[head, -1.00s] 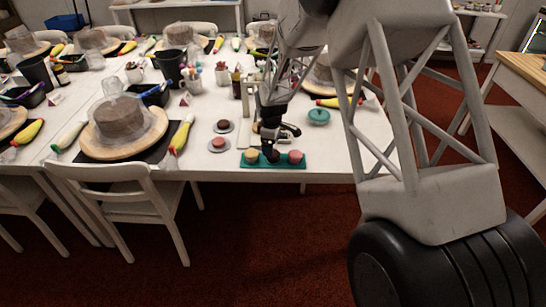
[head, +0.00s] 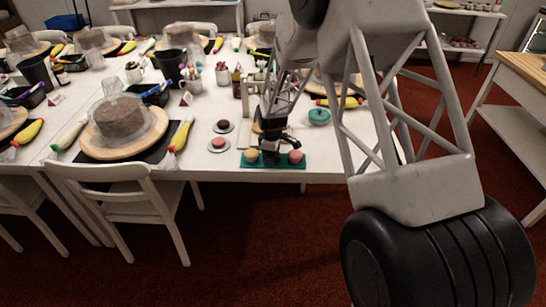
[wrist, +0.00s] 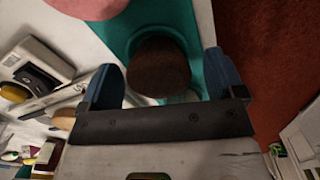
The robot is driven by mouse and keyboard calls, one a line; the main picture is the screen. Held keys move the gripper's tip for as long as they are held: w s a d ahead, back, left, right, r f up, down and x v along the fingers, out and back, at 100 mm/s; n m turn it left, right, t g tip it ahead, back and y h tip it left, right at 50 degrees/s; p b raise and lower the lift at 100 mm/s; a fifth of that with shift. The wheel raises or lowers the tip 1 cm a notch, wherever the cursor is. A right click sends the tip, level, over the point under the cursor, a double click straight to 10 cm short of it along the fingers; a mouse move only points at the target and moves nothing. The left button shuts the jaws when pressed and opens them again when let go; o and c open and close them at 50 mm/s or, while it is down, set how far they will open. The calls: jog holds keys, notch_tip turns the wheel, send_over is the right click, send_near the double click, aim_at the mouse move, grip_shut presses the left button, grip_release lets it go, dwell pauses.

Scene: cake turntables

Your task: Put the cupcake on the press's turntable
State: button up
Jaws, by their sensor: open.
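A dark brown cupcake (wrist: 160,66) stands in the green tray (wrist: 125,22) in the wrist view. My gripper (wrist: 160,61) is open, with one blue finger on each side of the cupcake; I cannot tell whether they touch it. In the head view my gripper (head: 270,152) is down at the middle of the green tray (head: 277,164) and hides the brown cupcake. What looks like the press (wrist: 40,72) is at the left of the wrist view, partly cut off. In the head view its post (head: 245,95) stands behind my gripper; its turntable is not clear.
A yellow cupcake (head: 251,155) and a pink cupcake (head: 295,156) stand in the tray on either side of my gripper. Two small turntables with a brown cupcake (head: 223,125) and a pink one (head: 218,142) are to the left. A teal pot (head: 319,116) stands right. The table's front edge is close.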

jog(key=c, duration=1.1)
jog(key=shift+r, duration=0.15)
jog(key=shift+r, duration=1.4)
jog(key=shift+s+d+r, duration=0.1)
jog(key=shift+s+r, duration=0.15)
jog(key=shift+r, duration=0.05)
jog(key=s+d+r, duration=0.1)
jog(key=s+d, duration=0.3)
jog(key=s, duration=1.1)
jog(key=shift+r, duration=0.15)
